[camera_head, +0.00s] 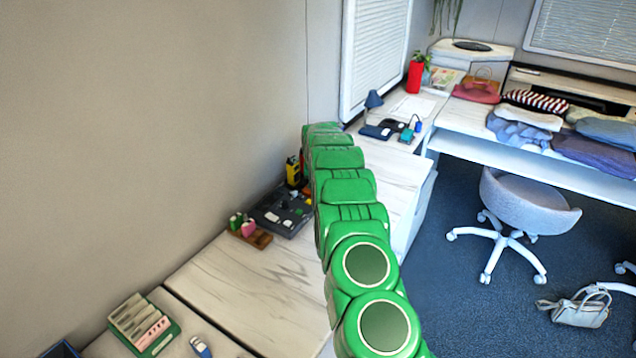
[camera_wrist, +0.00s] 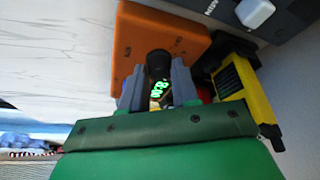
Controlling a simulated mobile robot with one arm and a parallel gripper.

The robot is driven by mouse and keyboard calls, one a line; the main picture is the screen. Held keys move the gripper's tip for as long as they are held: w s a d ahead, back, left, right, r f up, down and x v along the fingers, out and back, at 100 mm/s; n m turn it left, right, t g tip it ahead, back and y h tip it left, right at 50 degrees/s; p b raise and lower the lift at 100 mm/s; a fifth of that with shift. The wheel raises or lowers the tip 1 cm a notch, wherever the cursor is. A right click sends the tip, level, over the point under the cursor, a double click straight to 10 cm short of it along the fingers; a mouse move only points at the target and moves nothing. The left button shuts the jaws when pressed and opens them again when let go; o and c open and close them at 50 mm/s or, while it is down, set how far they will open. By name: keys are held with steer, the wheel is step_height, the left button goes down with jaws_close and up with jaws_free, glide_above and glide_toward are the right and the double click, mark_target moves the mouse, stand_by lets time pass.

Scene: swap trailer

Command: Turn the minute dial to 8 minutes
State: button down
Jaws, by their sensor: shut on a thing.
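In the wrist view, an orange box (camera_wrist: 130,40) with a black round dial (camera_wrist: 159,62) lies ahead of my gripper (camera_wrist: 159,72). My two grey fingers stand on either side of the dial and are shut on it. A small green lit display (camera_wrist: 158,90) shows between the fingers. Its digits are tilted and partly hidden; an 8 seems to be among them, but I cannot read the whole value. In the head view my green arm hides the gripper and the dial.
A yellow and black tool (camera_wrist: 250,88) stands close beside the orange box, with a dark panel (camera_wrist: 290,12) above. In the head view, a dark tray (camera_head: 268,217) with small items and a brown holder (camera_head: 262,240) sit left of my arm. The bench (camera_head: 240,290) in front is mostly clear.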

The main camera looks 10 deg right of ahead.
stand_by(0.3)
steer(key=c, duration=0.9)
jaws_free()
steer(key=shift+r, duration=0.1)
steer(key=shift+v, duration=3.85)
